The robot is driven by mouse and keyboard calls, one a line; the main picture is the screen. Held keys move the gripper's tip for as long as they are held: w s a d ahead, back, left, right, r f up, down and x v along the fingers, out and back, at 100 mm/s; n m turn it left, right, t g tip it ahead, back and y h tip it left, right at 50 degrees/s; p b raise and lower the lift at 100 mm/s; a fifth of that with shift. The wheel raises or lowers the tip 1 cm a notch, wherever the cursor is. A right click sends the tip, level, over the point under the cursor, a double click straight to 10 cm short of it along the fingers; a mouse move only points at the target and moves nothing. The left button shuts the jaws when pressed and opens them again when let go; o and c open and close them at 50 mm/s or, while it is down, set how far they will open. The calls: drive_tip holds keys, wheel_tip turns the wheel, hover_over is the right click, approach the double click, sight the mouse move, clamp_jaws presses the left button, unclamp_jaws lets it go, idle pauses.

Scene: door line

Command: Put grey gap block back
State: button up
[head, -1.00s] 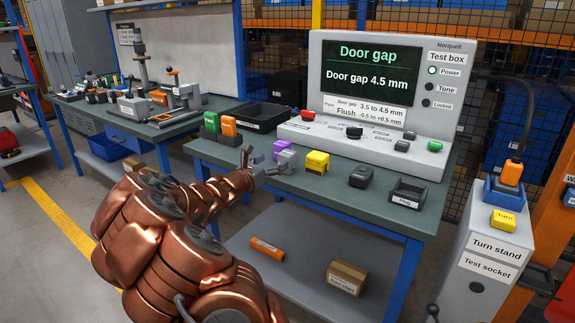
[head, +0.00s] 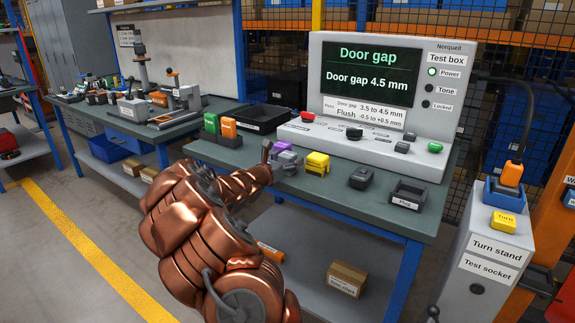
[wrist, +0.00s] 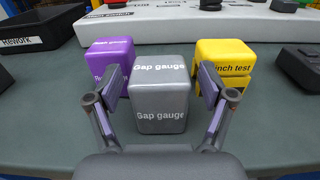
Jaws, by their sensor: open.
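The grey gap block (wrist: 160,100), labelled "Gap gauge", stands upright on the green bench top in the wrist view. It also shows in the head view (head: 290,164), partly covered by my gripper. My gripper (wrist: 161,86) is open, with one finger on each side of the grey block and a small gap at both sides. In the head view my gripper (head: 276,160) is low over the bench, and its far finger is hard to make out.
A purple block (wrist: 111,60) stands behind left and a yellow pinch test block (wrist: 224,52) behind right, both close to my fingers. The test box (head: 318,80) reads "Door gap 4.5 mm". A black tray (head: 262,113) and a dark plug holder (head: 405,203) are on the bench.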

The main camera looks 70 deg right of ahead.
drive_tip(key=c, duration=1.5)
drive_tip(key=shift+r, duration=0.15)
